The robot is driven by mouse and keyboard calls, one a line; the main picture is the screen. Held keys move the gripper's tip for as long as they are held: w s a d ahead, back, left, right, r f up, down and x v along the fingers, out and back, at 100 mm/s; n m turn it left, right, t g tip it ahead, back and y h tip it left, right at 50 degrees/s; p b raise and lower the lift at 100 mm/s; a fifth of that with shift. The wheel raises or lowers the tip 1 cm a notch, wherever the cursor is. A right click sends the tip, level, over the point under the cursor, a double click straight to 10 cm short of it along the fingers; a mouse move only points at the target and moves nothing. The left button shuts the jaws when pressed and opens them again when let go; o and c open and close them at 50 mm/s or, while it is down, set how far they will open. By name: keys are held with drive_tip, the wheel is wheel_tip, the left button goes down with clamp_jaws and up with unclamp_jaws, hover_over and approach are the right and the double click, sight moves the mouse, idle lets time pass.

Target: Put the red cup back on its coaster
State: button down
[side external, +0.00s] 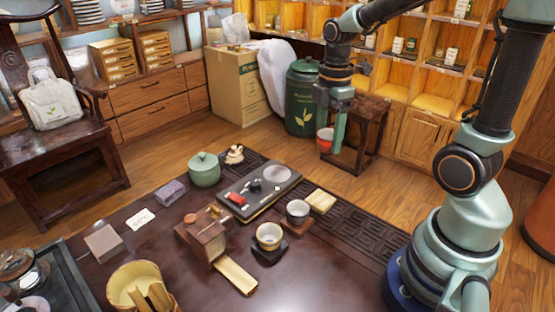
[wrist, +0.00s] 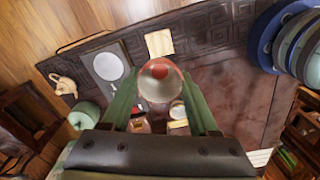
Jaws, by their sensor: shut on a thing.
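The red cup (side external: 325,139) is held up in the air above the far right part of the table, in front of a dark wooden stand. My gripper (side external: 338,135) is shut on it. In the wrist view the cup (wrist: 160,82) sits between the two green fingers of my gripper (wrist: 161,95), its inside reddish and pale. A pale yellow square pad (side external: 320,202) lies bare on the table; it also shows in the wrist view (wrist: 159,42), beyond the cup. I cannot tell whether this pad is the coaster.
A grey cup (side external: 297,210) and a yellow cup (side external: 268,236) stand on square coasters. Near them are a tea tray (side external: 262,211), a green lidded pot (side external: 204,170) and a wooden box (side external: 202,237). The table's right front part is clear.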

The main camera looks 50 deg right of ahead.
wheel_tip(320, 180, down, 15)
drive_tip(key=shift+r, duration=0.1)
idle(0.4)
drive_tip(key=shift+c, duration=0.7)
unclamp_jaws()
